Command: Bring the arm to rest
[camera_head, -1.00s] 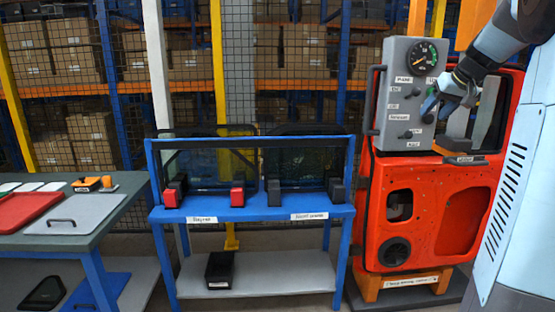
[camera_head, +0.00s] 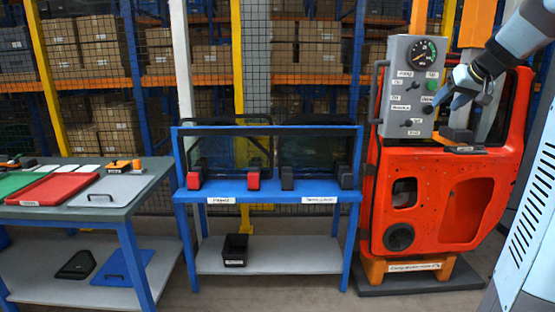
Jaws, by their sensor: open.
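My gripper (camera_head: 436,104) is at the upper right, in front of the right side of the grey control box (camera_head: 397,112). Its fingers reach down and left towards the box's knobs. I cannot tell whether they touch one. Nothing shows between the fingers. My arm comes in from the upper right edge. The box has a round gauge, a green button and several labelled black knobs. It stands at the top left of the red door (camera_head: 440,175), partly hidden by my arm.
A blue rack (camera_head: 265,196) with dark glass panes stands in the middle. A workbench (camera_head: 110,206) with red and green trays and a grey lidded plate is at the left. A mesh fence and box shelves stand behind. Open floor lies in front of the rack.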

